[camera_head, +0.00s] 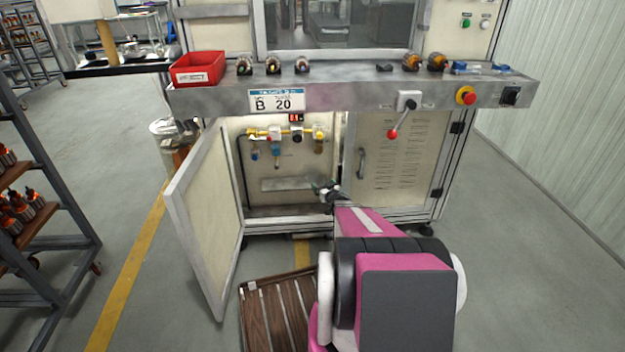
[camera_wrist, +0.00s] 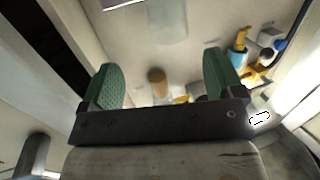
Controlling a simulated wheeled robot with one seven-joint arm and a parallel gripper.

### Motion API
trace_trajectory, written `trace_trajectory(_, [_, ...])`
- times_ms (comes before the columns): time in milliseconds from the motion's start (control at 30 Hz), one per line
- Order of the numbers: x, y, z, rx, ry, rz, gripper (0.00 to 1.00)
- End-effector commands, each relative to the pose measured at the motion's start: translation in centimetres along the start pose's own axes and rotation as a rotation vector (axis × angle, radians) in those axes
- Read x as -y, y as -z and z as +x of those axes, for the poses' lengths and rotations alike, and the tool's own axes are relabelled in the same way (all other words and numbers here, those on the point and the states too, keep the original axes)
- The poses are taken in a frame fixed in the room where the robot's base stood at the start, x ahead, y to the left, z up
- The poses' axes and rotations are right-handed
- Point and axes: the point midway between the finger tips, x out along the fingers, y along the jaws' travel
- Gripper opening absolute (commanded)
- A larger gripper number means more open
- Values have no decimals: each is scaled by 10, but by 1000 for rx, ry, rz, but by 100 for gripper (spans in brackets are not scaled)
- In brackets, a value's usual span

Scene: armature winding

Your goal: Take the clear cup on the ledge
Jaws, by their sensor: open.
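My gripper (camera_head: 327,190) reaches into the open lower cabinet of the machine in the head view, low in front of its back wall. In the wrist view my gripper (camera_wrist: 166,80) is open, with its two green fingertips wide apart. A small brown-topped piece with a pale, clear-looking lower part (camera_wrist: 157,83) shows in the gap between the fingertips, beyond them. It may be the clear cup, but I cannot tell for sure. Nothing is held. A grey ledge-like plate (camera_head: 287,184) sits inside the cabinet, left of my gripper.
Brass, blue and amber air fittings (camera_head: 290,134) are mounted above on the cabinet's back wall; blue and yellow fittings (camera_wrist: 240,40) show at upper right in the wrist view. The open door (camera_head: 205,215) stands left. A slatted pallet (camera_head: 275,315) lies in front.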

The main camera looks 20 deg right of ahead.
Motion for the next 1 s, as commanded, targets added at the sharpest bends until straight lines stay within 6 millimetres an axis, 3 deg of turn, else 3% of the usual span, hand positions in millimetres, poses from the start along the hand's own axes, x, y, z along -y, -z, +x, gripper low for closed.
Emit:
trace_trajectory(267, [0,-11,4,-83,90,12,87])
trace_trajectory(600, [4,-7,49,-84,90,12,87])
trace_trajectory(833, [6,-5,62,-82,89,12,87])
trace_trajectory(1000, [8,0,83,-83,89,12,87])
